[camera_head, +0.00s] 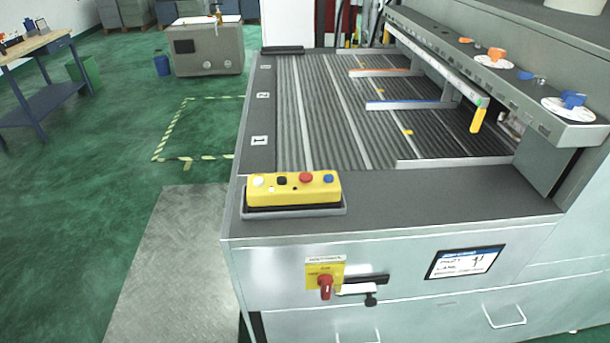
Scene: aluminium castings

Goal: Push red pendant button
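A yellow pendant box (293,191) lies in a dark grey tray (294,212) on the near left corner of the machine's top. On its upper face sit a white button (258,181), a black button (282,181), a red button (306,177) and a blue button (328,179), from left to right. The red button is uncovered and in plain sight. Neither of my grippers shows in the head view.
A grey machine (400,208) with a ribbed bed (330,110) fills the right side. A red rotary switch (325,287) on a yellow plate and a screen (465,262) are on its front. An overhanging rail (520,95) with orange and blue knobs stands at right.

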